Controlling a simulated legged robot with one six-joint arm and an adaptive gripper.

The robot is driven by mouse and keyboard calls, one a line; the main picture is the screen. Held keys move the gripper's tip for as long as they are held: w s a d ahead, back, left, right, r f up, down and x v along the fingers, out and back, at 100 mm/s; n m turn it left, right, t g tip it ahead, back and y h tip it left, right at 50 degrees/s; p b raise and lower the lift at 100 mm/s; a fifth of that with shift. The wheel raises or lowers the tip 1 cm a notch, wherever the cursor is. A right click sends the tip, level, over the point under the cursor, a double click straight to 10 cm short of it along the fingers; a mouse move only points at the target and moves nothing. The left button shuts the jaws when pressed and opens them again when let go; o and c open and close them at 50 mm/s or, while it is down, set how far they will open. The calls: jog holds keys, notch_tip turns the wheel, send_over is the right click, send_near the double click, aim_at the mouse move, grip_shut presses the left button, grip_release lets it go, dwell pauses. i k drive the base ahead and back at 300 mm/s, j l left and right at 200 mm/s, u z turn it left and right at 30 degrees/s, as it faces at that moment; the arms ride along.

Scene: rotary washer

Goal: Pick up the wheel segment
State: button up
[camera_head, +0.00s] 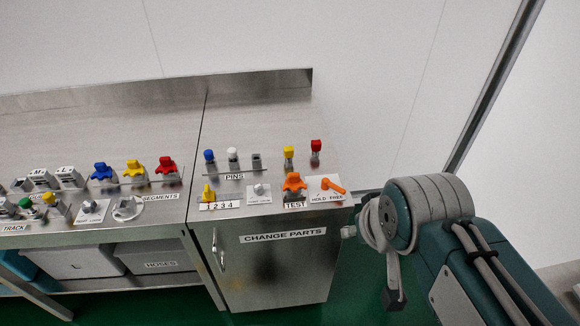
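Three wheel segment pieces stand in a row by the SEGMENTS label on the left steel counter: a blue one (102,171), a yellow one (134,168) and a red one (167,166). They stand apart from each other. My teal and grey arm reaches in from the lower right, well to the right of them. Slim grey parts and a dark tip hang at its end, off the counter's right side. I cannot make out the gripper's fingers clearly, nor anything held. Nothing of mine touches the segments.
The right cabinet (275,268) marked CHANGE PARTS carries small coloured pins, an orange TEST knob (293,182) and an orange HOLD FREE handle (332,186). Knobs line the counter front. A grey HOSES bin (155,258) sits below. A raised steel backsplash (262,83) runs behind; the counter's rear is clear.

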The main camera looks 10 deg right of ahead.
aim_at(294, 182)
jog(key=u, duration=1.5)
jog(key=z, duration=1.25)
jog(key=i+j+z, duration=0.25)
jog(key=i, duration=0.3)
